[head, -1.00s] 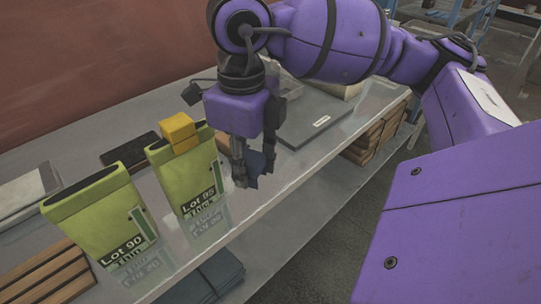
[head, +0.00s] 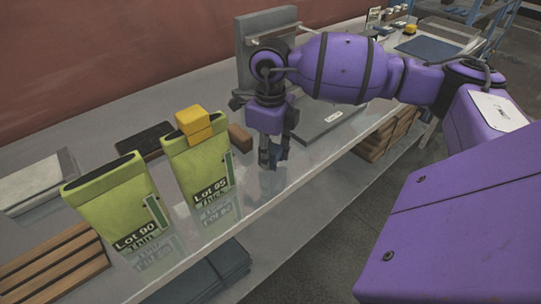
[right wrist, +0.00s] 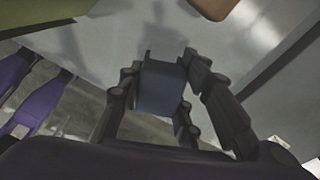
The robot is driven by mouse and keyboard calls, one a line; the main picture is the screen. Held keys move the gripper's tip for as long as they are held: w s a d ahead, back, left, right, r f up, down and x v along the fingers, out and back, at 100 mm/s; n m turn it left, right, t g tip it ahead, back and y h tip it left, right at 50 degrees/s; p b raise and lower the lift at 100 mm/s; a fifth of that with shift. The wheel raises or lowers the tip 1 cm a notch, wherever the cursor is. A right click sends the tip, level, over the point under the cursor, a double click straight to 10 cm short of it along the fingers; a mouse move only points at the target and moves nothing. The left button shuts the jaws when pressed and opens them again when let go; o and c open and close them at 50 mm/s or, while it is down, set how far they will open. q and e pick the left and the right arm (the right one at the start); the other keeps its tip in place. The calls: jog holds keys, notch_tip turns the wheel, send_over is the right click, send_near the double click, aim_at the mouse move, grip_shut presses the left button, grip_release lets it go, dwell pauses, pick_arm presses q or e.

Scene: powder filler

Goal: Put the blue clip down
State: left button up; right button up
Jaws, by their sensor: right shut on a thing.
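My right gripper (head: 273,160) is shut on the blue clip (head: 284,150). The gripper points down over the grey table, to the right of the Lot 95 bag and near the front edge. In the right wrist view the dark blue clip (right wrist: 163,88) sits between the two fingers, with the pale tabletop beyond it. The fingers hide part of the clip in the head view. I cannot tell whether the clip touches the table. My left gripper is not in view.
Green bags marked Lot 90 (head: 112,205) and Lot 95 (head: 200,172) stand to the left. A yellow clip (head: 193,125) sits on the Lot 95 bag. A brown block (head: 240,138) and a grey device (head: 325,122) are behind the gripper. The grey table (head: 250,195) has bare surface around it.

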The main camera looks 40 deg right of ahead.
aim_at(271, 147)
jog(key=shift+f, duration=0.6)
jog(key=shift+f, duration=0.15)
jog(key=o, duration=0.9)
jog(key=shift+o, duration=0.2)
notch_tip(271, 147, up, 12)
jog(key=shift+r, duration=0.2)
